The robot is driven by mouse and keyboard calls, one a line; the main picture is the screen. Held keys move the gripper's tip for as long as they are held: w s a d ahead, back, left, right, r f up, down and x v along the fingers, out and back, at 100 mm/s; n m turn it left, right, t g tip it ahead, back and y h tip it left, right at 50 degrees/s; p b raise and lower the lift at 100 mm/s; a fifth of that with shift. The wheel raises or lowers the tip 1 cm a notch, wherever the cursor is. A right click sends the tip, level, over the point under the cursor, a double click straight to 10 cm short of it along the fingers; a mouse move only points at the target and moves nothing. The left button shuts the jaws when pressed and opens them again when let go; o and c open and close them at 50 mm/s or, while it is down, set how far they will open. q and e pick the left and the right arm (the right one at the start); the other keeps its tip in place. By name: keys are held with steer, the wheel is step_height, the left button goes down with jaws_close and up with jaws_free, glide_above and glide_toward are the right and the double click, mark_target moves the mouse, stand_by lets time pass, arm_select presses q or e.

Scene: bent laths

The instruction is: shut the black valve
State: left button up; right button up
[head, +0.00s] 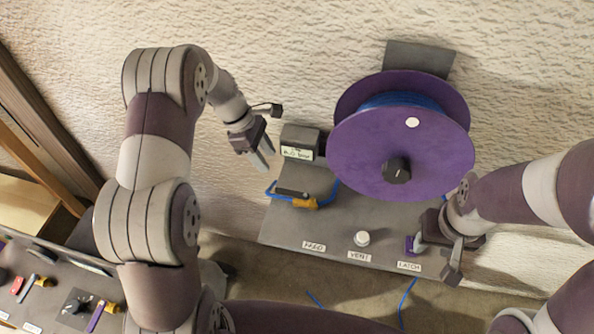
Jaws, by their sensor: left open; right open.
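A valve with a black lever (291,192) and a brass body (304,203) sits on the left part of the grey bench (345,215), on a blue hose (272,194). The lever lies roughly along the hose line; I cannot tell its exact angle. My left gripper (264,158) is open and empty, above and left of the valve in the picture, apart from it. My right gripper (437,262) is open at the bench's right front, beside a small purple latch piece (411,245); whether they touch is unclear.
A labelled grey box (300,139) is beside my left gripper. A white knob (361,238) sits at the front. Another panel (60,275) at lower left carries blue and purple levers.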

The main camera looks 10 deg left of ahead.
mark_target(286, 191)
arm_select(q)
steer(key=p+x, duration=0.1)
steer(key=x, duration=0.9)
steer(key=shift+s+f+p, duration=0.15)
steer(key=shift+f+p, duration=0.15)
steer(key=shift+p, duration=0.05)
steer(key=shift+s+f, duration=0.25)
steer(key=shift+f, duration=0.35)
steer(key=shift+w+d+f, duration=0.1)
steer(key=shift+w+d, duration=0.05)
steer(key=shift+d, duration=0.05)
jaws_close()
arm_select(e)
steer(key=shift+s+a+r, duration=0.15)
steer(key=shift+a+r, duration=0.05)
steer(key=shift+r, duration=0.35)
steer(key=shift+s+a+r, duration=0.1)
steer(key=shift+a+r, duration=0.05)
steer(key=shift+r, duration=0.4)
